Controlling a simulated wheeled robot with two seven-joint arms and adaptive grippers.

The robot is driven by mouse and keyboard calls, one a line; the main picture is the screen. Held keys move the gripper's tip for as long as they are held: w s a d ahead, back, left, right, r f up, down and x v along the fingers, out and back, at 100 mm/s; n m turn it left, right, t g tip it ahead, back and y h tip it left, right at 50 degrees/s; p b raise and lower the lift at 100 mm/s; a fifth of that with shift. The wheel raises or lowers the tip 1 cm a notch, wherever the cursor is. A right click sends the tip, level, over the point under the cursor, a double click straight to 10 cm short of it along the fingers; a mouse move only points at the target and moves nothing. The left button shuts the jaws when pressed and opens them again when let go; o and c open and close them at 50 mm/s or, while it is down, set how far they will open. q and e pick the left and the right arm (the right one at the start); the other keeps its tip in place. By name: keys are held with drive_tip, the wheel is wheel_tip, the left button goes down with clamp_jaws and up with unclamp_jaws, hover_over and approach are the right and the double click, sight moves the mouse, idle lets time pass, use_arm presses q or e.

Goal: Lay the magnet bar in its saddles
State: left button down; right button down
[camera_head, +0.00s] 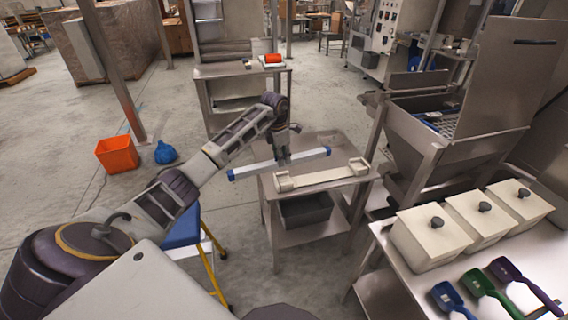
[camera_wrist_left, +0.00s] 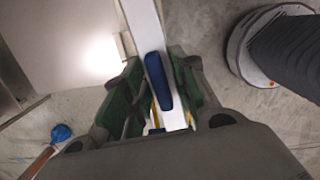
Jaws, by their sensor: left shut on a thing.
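The magnet bar (camera_head: 255,168) is a long pale bar with blue ends. My left gripper (camera_head: 284,160) is shut on it near its middle and holds it roughly level in the air. In the left wrist view the bar (camera_wrist_left: 143,25) runs between the green fingers of the gripper (camera_wrist_left: 160,95), with a blue patch on it. The saddles are two cream blocks, a left one (camera_head: 283,181) and a right one (camera_head: 359,167), joined by a pale strip on a steel table (camera_head: 318,207). In the head view the bar appears behind and left of them, apart. My right gripper is out of view.
A grey bin (camera_head: 305,209) sits on the table's lower shelf. A steel hopper (camera_head: 440,130) stands to the right. Lidded cream tubs (camera_head: 430,238) and coloured scoops stand at front right. An orange bin (camera_head: 117,154) and a blue bag (camera_head: 165,153) are on the floor at left.

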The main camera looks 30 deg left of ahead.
use_arm(q)
drive_tip(key=shift+w+a+r+m, duration=0.25)
drive_tip(key=shift+w+a+m, duration=0.2)
drive_tip(key=shift+w+m, duration=0.3)
drive_tip(key=m, duration=0.5)
drive_tip(key=w+d+m+g, duration=0.1)
drive_tip(key=m, duration=0.4)
drive_tip(key=w+d+f+m, duration=0.1)
drive_tip(key=m, duration=0.4)
drive_tip(key=shift+w+m+g, duration=0.15)
drive_tip(key=shift+m+g, duration=0.2)
drive_tip(key=shift+g, duration=0.05)
drive_tip(key=s+d+f+m, duration=0.4)
drive_tip(key=d+f, duration=0.2)
drive_tip(key=d, duration=0.1)
drive_tip(key=s+d+f+m, duration=0.3)
drive_tip(key=d+f+m, duration=0.15)
drive_tip(key=d, duration=0.25)
drive_tip(key=s+d+f+m, duration=0.1)
drive_tip(key=s+d+f, duration=0.2)
drive_tip(key=s+f, duration=0.3)
drive_tip(key=s+d+f+m, duration=0.2)
drive_tip(key=s+f, duration=0.3)
drive_tip(key=s, duration=0.4)
drive_tip(key=shift+s+d+f+g+y, duration=0.3)
drive_tip(key=shift+d+f+g, duration=0.1)
drive_tip(key=shift+d, duration=0.5)
drive_tip(key=shift+r+m, duration=0.15)
drive_tip(key=shift+m, duration=0.1)
